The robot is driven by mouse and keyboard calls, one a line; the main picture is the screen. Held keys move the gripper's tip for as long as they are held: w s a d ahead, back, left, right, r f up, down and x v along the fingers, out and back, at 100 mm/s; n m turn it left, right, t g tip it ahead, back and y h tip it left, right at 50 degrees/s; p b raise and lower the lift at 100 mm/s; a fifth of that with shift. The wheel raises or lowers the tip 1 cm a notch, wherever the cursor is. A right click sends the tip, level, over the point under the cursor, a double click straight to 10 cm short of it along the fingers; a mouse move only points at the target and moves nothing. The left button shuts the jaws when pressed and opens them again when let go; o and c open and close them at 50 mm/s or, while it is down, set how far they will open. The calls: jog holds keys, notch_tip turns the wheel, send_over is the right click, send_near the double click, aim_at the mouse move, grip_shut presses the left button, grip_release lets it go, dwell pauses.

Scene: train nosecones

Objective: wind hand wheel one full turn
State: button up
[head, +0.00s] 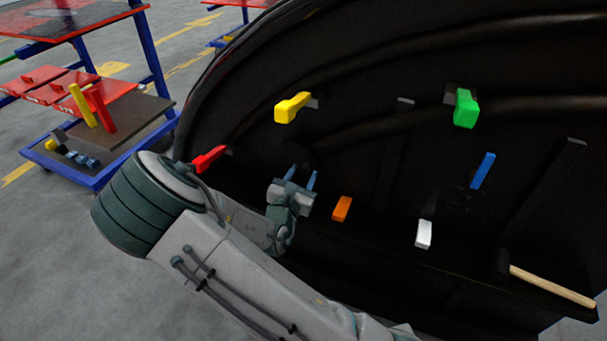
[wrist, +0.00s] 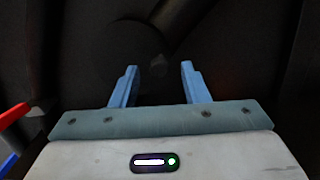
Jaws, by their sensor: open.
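No hand wheel stands out clearly against the black inside of the nosecone (head: 350,80). A dark rounded shape (head: 298,154) shows just beyond my gripper (head: 301,177) in the head view; I cannot tell whether it is the wheel. In the wrist view, a small dark knob-like form (wrist: 157,62) lies between and beyond the blue fingertips of my gripper (wrist: 159,67), with a faint curved edge behind it. The gripper is open and nothing shows held between the fingers. Contact with the dark form cannot be made out.
Around my gripper are red (head: 208,158), yellow (head: 291,107), green (head: 466,108), blue (head: 482,170), orange (head: 342,208) and white (head: 424,234) blocks. A wooden-handled hammer (head: 552,286) lies at right. A blue-framed cart (head: 110,175) stands at left.

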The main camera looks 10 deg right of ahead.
jog(key=shift+x, duration=0.75)
grip_shut()
